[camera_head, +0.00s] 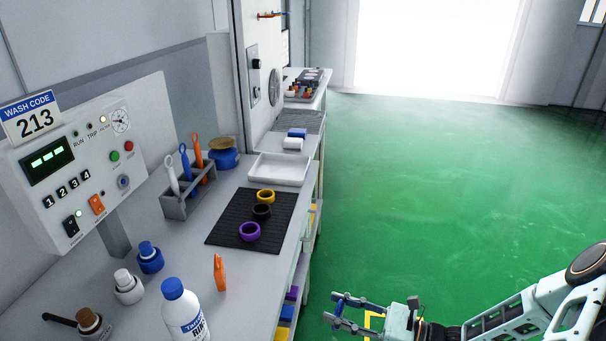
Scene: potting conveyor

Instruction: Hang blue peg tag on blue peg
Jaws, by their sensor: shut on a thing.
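My gripper (336,310) is at the lower right, over the green floor and to the right of the bench edge. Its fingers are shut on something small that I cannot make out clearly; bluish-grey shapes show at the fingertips. I cannot tell a blue peg tag apart from the fingers.
The grey bench (250,179) runs along the left. It holds a white bottle (184,312), an orange piece (219,273), a black mat (236,231) with three rings, a tool rack (187,199) and a white tray (279,170). A control panel (83,160) stands left. The green floor (430,180) is clear.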

